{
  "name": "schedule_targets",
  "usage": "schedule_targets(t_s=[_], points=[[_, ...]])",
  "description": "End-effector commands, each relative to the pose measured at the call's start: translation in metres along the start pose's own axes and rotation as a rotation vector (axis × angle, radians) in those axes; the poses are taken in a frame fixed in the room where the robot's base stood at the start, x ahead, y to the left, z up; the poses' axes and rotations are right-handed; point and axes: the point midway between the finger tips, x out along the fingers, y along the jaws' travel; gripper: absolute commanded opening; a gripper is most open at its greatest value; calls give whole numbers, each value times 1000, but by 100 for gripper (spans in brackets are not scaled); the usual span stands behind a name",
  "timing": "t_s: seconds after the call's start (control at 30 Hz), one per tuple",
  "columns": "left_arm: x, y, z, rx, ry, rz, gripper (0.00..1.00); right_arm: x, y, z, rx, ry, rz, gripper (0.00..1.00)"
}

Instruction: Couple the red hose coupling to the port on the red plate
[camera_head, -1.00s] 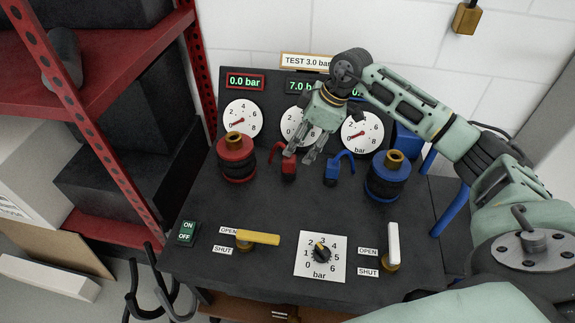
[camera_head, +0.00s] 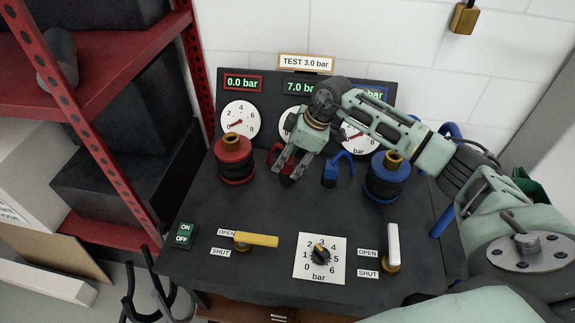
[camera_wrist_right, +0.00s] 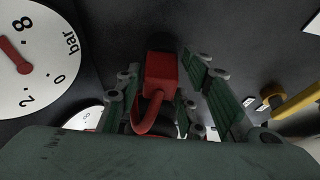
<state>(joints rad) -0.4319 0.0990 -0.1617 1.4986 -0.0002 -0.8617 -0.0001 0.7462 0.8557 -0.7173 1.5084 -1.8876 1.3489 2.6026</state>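The red hose coupling (camera_head: 273,160) is a small red block with a curved red handle or hose, on the dark bench, partly hidden by my right gripper (camera_head: 287,172). In the wrist view the coupling (camera_wrist_right: 161,70) lies between the two fingers of the right gripper (camera_wrist_right: 172,85). The fingers are spread, with gaps visible beside the block. A red-topped drum (camera_head: 234,150) with a brass fitting (camera_head: 231,139) on top stands just left of the coupling. I cannot tell whether this is the red plate's port. My left gripper is not in view.
A blue coupling (camera_head: 331,174) and blue drum (camera_head: 385,179) stand to the right. Behind are gauges (camera_head: 240,118) and a red-framed 0.0 bar display (camera_head: 243,83). In front are a yellow lever (camera_head: 256,239), a dial (camera_head: 320,254) and a white lever (camera_head: 393,244).

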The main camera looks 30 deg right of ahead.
Motion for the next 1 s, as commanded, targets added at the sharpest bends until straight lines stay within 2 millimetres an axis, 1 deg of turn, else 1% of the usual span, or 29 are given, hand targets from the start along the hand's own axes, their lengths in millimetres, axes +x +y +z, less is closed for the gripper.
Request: schedule_targets(t_s=[0.03,0.3,0.37,0.57,0.63,0.7,0.77,0.8,1.0], points=[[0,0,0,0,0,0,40,0,0,0,0,0,0,28],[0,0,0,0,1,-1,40,0,0,0,0,0,0,4],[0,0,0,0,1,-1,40,0,0,0,0,0,0,0],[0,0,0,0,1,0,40,-1,0,-1,0,1,1,0],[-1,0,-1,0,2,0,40,-5,1,-2,0,2,2,0],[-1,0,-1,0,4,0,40,-12,1,-6,-1,3,2,0],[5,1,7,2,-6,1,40,-22,1,-10,-2,4,3,0],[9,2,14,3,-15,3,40,-29,1,-13,-2,4,3,0],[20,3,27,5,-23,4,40,-67,1,-28,-2,3,3,0]])
